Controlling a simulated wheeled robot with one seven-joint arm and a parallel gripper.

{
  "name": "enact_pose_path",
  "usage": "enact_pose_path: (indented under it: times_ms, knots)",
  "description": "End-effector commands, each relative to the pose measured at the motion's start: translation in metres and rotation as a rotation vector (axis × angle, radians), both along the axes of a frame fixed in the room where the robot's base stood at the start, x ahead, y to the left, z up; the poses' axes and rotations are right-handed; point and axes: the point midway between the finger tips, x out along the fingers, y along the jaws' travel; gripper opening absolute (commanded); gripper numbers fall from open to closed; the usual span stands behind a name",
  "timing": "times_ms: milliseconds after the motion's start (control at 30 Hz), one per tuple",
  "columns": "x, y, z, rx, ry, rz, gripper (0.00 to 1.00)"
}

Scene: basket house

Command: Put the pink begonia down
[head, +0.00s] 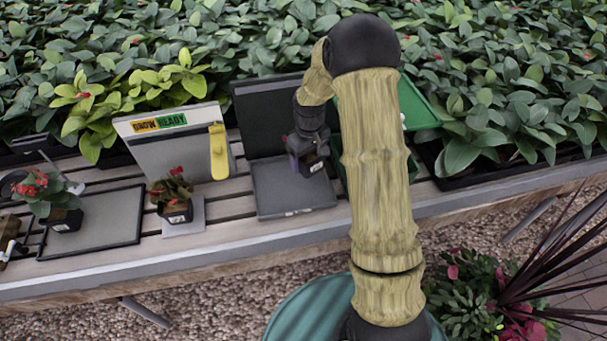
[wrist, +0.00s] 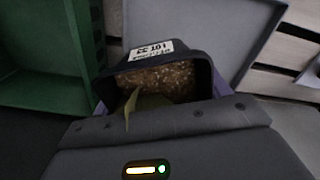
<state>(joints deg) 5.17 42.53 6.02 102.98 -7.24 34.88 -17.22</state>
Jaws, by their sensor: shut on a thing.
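My gripper (head: 307,150) is shut on a small black pot (head: 314,166) and is partly hidden by my arm. In the wrist view, the pot (wrist: 150,55) has brown soil, a white label and one yellow-green leaf. No pink bloom shows on it, so I cannot confirm from its flowers that it is the pink begonia. The pot is over the grey tray (head: 275,203) in the head view; whether it touches the tray is unclear. The tray also shows beyond the pot in the wrist view (wrist: 240,30).
A dark panel (head: 262,120) stands behind the tray. A green crate (head: 353,180) is at right, partly behind my arm. Left are a red-flowered pot (head: 175,208), a sign board (head: 185,150), a dark-rimmed tray (head: 105,230) and another red-flowered pot (head: 65,220). The grey tray's front is clear.

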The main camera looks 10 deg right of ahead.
Motion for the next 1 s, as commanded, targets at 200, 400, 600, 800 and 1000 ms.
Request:
enact_pose_path:
  times_ms: [200,400,600,800,1000]
  knots:
    - [0.000,0.000,-0.024,0.000,-0.001,0.001,0.46]
    - [0.000,0.000,-0.024,0.001,-0.002,0.000,0.46]
    - [-0.001,0.001,-0.038,0.001,0.003,0.000,0.46]
    - [0.000,0.001,-0.061,0.001,0.000,0.001,0.46]
    - [0.000,0.001,-0.061,0.000,-0.001,0.001,0.46]
